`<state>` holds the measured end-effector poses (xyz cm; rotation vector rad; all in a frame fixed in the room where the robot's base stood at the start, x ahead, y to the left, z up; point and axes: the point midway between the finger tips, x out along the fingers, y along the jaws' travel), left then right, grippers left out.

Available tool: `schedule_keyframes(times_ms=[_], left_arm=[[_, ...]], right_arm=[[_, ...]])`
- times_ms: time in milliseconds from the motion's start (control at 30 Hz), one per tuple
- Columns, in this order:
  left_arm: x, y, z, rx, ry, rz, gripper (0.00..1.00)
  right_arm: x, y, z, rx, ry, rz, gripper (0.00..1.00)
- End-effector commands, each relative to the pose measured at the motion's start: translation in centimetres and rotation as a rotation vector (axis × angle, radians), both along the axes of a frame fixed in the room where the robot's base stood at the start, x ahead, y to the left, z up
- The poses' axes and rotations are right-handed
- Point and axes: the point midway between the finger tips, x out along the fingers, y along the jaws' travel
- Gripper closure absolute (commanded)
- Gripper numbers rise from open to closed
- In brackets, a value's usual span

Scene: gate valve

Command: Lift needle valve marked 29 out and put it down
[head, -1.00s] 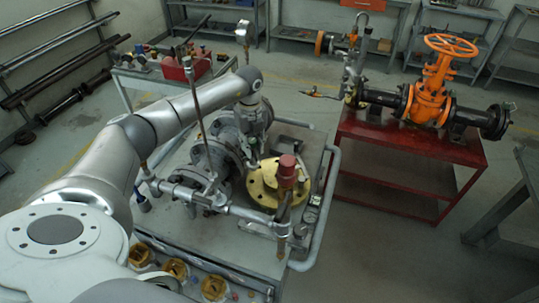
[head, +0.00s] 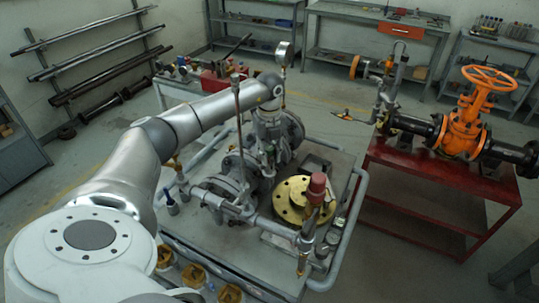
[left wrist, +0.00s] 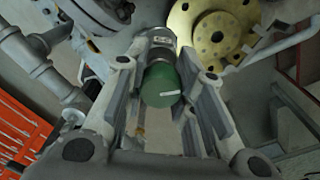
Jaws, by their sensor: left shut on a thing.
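In the left wrist view a valve with a round green cap (left wrist: 163,86) and a grey body sits between the fingers of my left gripper (left wrist: 168,70). The gripper is shut on it. A small pale label shows on the cap, too small to read, so I cannot confirm the number 29. In the head view my left gripper (head: 269,150) points down over the grey pipework on the bench. The held valve is hidden there by the gripper and pipes. I cannot tell whether it is clear of its seat. My right gripper is not in view.
A yellow flange (head: 292,203) and a red-capped valve (head: 317,188) stand right of the gripper. A tall thin rod (head: 238,125) stands just left. Several yellow cups (head: 195,275) line the bench front. An orange gate valve (head: 465,125) stands on a red table (head: 430,170).

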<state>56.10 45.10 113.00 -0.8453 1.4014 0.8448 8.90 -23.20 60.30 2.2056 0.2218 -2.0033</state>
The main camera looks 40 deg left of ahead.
Motion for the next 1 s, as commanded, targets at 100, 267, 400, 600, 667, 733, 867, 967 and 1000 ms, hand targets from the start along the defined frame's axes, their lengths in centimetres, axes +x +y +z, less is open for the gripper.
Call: schedule_keyframes(times_ms=[100, 267, 400, 600, 667, 733, 867, 967, 1000], left_arm=[[0.1, 0.0, 0.6, -0.001, -0.003, 0.000, 1.00], [0.1, 0.0, 1.2, -0.001, -0.003, 0.001, 1.00], [0.1, 0.0, 1.8, -0.001, -0.003, 0.001, 1.00], [0.1, 0.0, 2.2, -0.001, -0.003, 0.001, 1.00], [0.1, 0.0, 2.2, -0.001, -0.003, 0.001, 1.00], [0.1, 0.0, 2.2, -0.001, -0.003, 0.001, 1.00], [0.1, 0.0, 2.4, -0.001, -0.003, 0.001, 1.00], [0.2, 0.0, 3.3, 0.000, -0.004, 0.001, 1.00], [0.2, 0.0, 4.0, -0.001, -0.006, 0.001, 1.00]], right_arm=[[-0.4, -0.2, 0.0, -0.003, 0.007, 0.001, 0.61], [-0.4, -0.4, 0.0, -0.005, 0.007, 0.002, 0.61], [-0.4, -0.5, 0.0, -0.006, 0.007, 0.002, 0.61], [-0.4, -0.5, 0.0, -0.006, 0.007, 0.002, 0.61], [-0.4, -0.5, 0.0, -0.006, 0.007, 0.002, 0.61], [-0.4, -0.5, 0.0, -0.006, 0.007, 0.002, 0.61], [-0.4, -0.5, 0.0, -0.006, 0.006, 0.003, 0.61], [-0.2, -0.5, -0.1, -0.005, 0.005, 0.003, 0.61], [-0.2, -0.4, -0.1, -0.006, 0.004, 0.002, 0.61]])
